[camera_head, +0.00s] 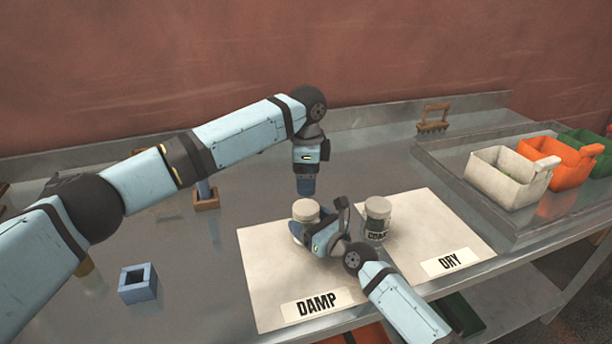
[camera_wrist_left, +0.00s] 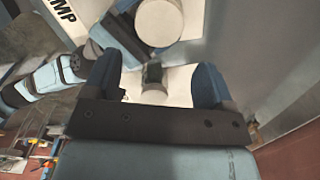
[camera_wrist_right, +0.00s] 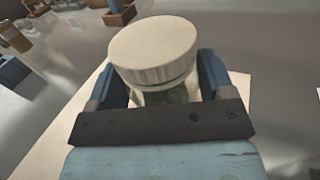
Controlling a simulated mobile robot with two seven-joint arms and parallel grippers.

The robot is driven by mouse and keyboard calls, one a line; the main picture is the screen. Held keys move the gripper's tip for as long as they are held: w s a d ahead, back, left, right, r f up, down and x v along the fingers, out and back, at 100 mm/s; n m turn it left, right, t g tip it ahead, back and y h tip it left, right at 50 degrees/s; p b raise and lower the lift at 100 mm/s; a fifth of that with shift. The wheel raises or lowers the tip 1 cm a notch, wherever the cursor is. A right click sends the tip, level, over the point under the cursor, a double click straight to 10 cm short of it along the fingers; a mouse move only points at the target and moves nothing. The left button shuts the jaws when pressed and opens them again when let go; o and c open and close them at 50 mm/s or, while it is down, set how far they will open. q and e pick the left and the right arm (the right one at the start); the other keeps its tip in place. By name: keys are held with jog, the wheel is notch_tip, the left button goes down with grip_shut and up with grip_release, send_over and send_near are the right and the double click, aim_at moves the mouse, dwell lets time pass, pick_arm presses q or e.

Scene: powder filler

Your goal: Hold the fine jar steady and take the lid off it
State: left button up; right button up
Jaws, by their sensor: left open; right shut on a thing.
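The fine jar, its label hidden, stands on the DAMP mat (camera_head: 265,265) with its pale round lid (camera_head: 305,209) on. My right gripper (camera_wrist_right: 162,84) is shut around the jar's body (camera_wrist_right: 165,97), below the lid. The lid (camera_wrist_right: 155,46) fills the middle of the right wrist view. My left gripper (camera_head: 306,189) is open and points down just above the lid, apparently not touching it. In the left wrist view the lid (camera_wrist_left: 159,20) lies at the top, beyond the open fingers (camera_wrist_left: 154,88), with nothing held between them.
The DRY mat (camera_head: 440,225) is mostly clear. A blue square holder (camera_head: 138,283) stands at left. A tray (camera_head: 455,185) with white (camera_head: 500,180) and orange (camera_head: 556,165) scoop bins is at right.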

aim_at(306, 207)
pick_arm(q)
jog(key=shift+a+f+m, duration=0.1)
jog(key=shift+f+m, duration=0.2)
jog(key=shift+f, duration=3.75)
jog(key=c, duration=0.7)
jog(key=n, duration=0.3)
jog(key=shift+c, duration=0.2)
jog(key=shift+r, duration=0.25)
jog(key=shift+r, duration=0.9)
